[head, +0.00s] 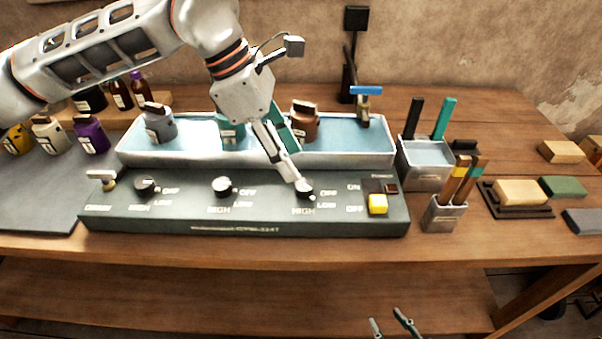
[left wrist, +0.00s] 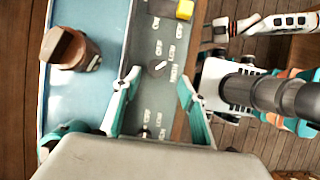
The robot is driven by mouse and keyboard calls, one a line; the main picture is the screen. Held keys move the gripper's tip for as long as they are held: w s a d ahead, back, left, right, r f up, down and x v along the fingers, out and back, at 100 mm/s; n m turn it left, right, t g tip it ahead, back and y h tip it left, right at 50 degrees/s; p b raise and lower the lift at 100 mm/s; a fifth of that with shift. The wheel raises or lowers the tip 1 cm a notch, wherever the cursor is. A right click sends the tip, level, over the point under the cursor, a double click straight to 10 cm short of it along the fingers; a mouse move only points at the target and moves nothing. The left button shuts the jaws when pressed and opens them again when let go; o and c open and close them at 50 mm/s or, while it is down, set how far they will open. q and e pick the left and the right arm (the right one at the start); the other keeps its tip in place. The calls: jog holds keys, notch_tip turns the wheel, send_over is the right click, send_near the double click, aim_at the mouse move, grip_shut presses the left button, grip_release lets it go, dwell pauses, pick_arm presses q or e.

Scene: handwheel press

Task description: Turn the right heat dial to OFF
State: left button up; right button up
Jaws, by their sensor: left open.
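The right heat dial (head: 305,188) is a dark round knob on the grey-green control panel (head: 140,217), with OFF, LOW and HIGH printed around it. My left gripper (head: 299,187) reaches down to this dial from behind; its near finger partly covers the knob. In the left wrist view, the dial (left wrist: 154,69) with a white mark lies between the two spread teal fingertips, with gaps on both sides. I cannot tell exactly which label the mark faces. My right gripper (head: 389,323) is at the bottom of the head view, fingers apart and empty, away from the panel.
A middle dial (head: 222,187), a left dial (head: 145,187) and a yellow power switch (head: 378,204) share the panel. A grey tool cup (head: 444,215) stands right of the panel.

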aim_at(303, 184)
pick_arm(q)
jog(key=shift+w+a+x, duration=0.1)
jog(key=shift+x, duration=1.15)
jog(key=shift+w+a+x, duration=0.1)
jog(key=shift+a+x, duration=0.05)
jog(key=shift+x, duration=1.05)
jog(key=shift+w+a+x, duration=0.1)
jog(key=shift+x, duration=1.15)
jog(key=shift+f, duration=0.1)
jog(key=c, duration=1.1)
